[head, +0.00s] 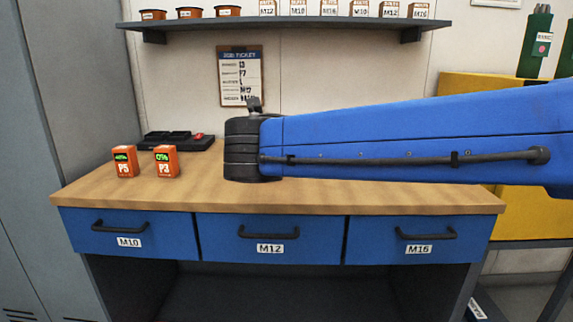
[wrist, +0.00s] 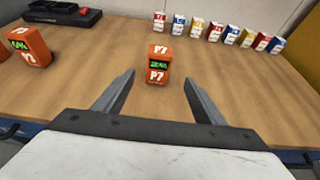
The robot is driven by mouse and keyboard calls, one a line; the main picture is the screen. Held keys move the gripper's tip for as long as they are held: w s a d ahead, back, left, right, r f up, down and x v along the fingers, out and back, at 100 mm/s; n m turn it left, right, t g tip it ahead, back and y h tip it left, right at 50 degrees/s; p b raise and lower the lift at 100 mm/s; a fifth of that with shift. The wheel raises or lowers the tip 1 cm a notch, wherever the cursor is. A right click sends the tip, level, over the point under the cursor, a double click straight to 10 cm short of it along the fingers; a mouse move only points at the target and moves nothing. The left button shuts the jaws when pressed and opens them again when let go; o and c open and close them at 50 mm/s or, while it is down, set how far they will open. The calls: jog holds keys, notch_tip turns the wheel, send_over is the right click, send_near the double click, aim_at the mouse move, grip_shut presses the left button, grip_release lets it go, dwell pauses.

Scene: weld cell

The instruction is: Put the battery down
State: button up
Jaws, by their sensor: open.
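An orange battery marked P7 (wrist: 157,65) with a lit green display stands upright on the wooden bench top (wrist: 90,75) in the wrist view. My gripper (wrist: 159,86) is open. Its two fingers lie left and right of the near side of battery P7, with a gap showing on each side. In the head view my blue arm hides battery P7 and my gripper. Orange batteries P5 (head: 125,161) and P3 (head: 166,161) stand on the bench's left part. P3's display reads 0%.
A black charger (head: 178,141) with a red spot sits behind P5 and P3. Several small coloured boxes (wrist: 228,35) stand in a row at the back. A job ticket (head: 240,77) hangs on the wall below a shelf (head: 290,27). Blue drawers (head: 270,238) front the bench.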

jog(key=x, duration=1.1)
jog(key=shift+w+f, duration=0.15)
jog(key=shift+w, duration=0.1)
jog(key=shift+x, duration=2.75)
jog(key=shift+s+a, duration=0.1)
jog(key=c, duration=1.5)
